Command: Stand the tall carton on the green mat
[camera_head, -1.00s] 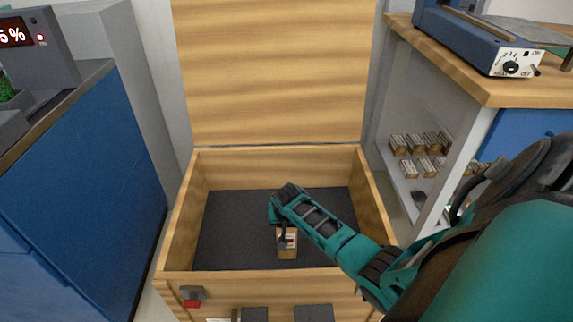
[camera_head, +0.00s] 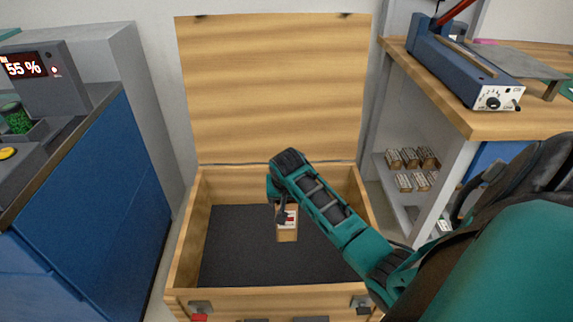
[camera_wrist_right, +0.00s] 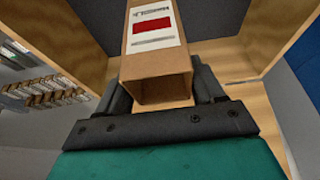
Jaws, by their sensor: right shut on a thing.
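The tall carton (camera_head: 287,230) is brown cardboard with a white label bearing a red band. My right gripper (camera_head: 283,210) is shut on it, inside or just above the open wooden chest. In the right wrist view the carton (camera_wrist_right: 155,62) sits between the two dark fingers of my right gripper (camera_wrist_right: 160,90), with a hollow open end facing the palm. Its far end is cut off by the top of that view. The green mat is not in view. My left gripper is not in view.
The wooden chest (camera_head: 187,240) has a dark lining and a raised lid (camera_head: 275,90). A blue cabinet (camera_head: 110,200) stands left, with a display reading 55 %. At right, a wooden worktop (camera_head: 460,100) carries a blue device; small boxes (camera_head: 412,158) sit on shelves below.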

